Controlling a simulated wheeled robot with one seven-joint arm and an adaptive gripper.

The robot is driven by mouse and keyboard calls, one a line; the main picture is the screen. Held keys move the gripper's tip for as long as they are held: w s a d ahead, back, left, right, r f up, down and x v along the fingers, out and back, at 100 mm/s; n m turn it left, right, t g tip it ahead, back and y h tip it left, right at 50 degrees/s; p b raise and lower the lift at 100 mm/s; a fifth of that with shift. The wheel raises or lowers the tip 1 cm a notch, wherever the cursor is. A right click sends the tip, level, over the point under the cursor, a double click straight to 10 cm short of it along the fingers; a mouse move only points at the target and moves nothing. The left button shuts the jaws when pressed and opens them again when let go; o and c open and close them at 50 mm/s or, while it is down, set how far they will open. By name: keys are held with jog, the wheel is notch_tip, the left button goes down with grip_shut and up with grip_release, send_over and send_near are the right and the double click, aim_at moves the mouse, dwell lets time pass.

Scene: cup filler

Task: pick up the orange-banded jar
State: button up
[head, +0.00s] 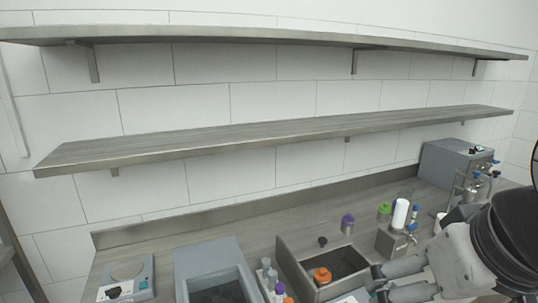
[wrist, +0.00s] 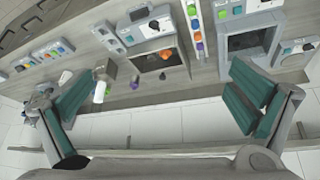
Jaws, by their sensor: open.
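The orange-banded jar (head: 322,276) sits in the dark basin near the bottom centre of the head view. Only its orange top part shows clearly. In the wrist view it is a small orange shape (wrist: 166,54) in the dark basin, beyond my fingers. My gripper (head: 378,282) is at the lower right of the head view, to the right of the jar. In the wrist view my gripper (wrist: 160,88) has its teal-padded fingers spread wide, with nothing held between them. The jar is apart from both fingers.
A purple-topped jar (head: 347,224) and a green-topped jar (head: 384,211) stand on the counter behind the basin (head: 294,262). A white cylinder (head: 399,214) stands by a tap to the right. Several capped tubes (head: 267,275) stand left of the basin. Shelves (head: 270,136) run above.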

jog(key=shift+s, duration=0.2)
jog(key=shift+c, duration=0.6)
jog(key=shift+w+f, duration=0.1)
jog(key=shift+w, duration=0.05)
jog(key=c, duration=0.5)
jog(key=w+f+m+b, duration=0.1)
jog(key=w+f+m, duration=0.2)
jog(key=w+m, duration=0.1)
jog(key=w+f+m+g+b, duration=0.1)
jog(key=w+f+m+b, duration=0.1)
jog(key=w, duration=0.5)
jog(key=w+f+m+b, duration=0.1)
jog(key=w+f+m, duration=0.2)
jog(key=w+m, duration=0.3)
jog(key=shift+a+f+g, duration=0.15)
jog(key=shift+f+g, duration=0.25)
jog(key=shift+c, duration=0.9)
jog(key=m+y+b, duration=0.3)
jog(key=m+b, duration=0.2)
jog(key=m, duration=1)
send_near(324, 275)
jog(key=shift+g, duration=0.3)
jog(key=x, duration=0.2)
jog(key=w+x, duration=0.1)
jog(key=x, duration=0.1)
jog(key=d+x, duration=0.1)
jog(key=x, duration=0.2)
jog(key=shift+w, duration=0.2)
jog(key=shift+x, duration=2.7)
